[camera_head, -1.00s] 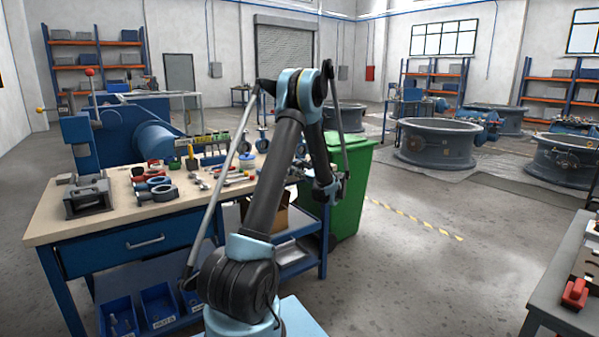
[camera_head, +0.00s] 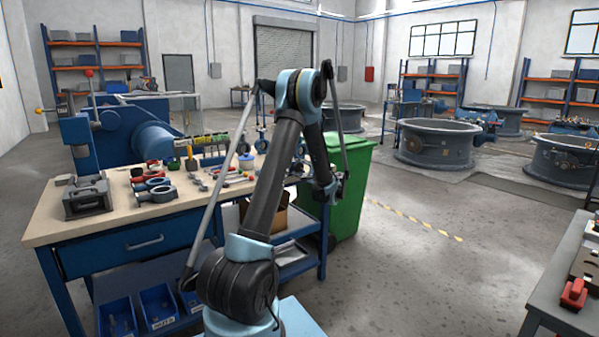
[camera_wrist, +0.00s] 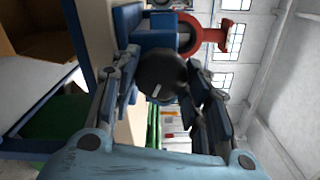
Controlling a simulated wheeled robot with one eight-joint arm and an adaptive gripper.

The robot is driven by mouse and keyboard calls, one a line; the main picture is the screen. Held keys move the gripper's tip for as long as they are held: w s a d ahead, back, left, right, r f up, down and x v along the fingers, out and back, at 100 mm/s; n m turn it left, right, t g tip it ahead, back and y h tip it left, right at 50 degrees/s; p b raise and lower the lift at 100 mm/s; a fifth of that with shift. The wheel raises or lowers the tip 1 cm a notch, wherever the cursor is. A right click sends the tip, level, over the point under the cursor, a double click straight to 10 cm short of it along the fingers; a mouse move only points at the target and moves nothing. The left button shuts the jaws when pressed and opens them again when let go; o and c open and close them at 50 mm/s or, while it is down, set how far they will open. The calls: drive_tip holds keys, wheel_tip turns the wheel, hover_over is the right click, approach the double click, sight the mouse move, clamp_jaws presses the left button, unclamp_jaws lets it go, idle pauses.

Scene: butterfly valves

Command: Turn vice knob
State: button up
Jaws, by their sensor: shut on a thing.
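In the wrist view a round black knob (camera_wrist: 162,82) with a short white mark on its face sits between the fingers of my gripper (camera_wrist: 164,68). The fingers are shut on the knob from its left and right sides. A blue body (camera_wrist: 156,32) shows behind the knob, but I cannot tell how they join. In the head view the end of my arm hangs beside the green bin, at the right end of the workbench. My fingertips and the knob cannot be made out there.
The workbench (camera_head: 60,222) carries a grey vice (camera_head: 88,197) and several loose tools. A green bin (camera_head: 352,190) stands close to my arm. In the wrist view a red ring-shaped part (camera_wrist: 218,38) is near the knob. Open floor lies to the right.

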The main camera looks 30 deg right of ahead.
drive_tip(key=n, duration=0.5)
drive_tip(key=shift+a+n, duration=0.15)
drive_tip(key=shift+n, duration=0.15)
drive_tip(key=n, duration=0.4)
drive_tip(key=shift+n, duration=0.3)
drive_tip(key=n, duration=0.5)
drive_tip(key=shift+r, duration=0.15)
drive_tip(key=shift+a+n, duration=0.1)
drive_tip(key=shift+n, duration=2.6)
drive_tip(key=o, duration=1)
drive_tip(key=shift+o, duration=0.2)
drive_tip(key=shift+s, duration=0.1)
drive_tip(key=s, duration=1.1)
drive_tip(key=shift+s+d, duration=0.35)
drive_tip(key=shift+d, duration=0.1)
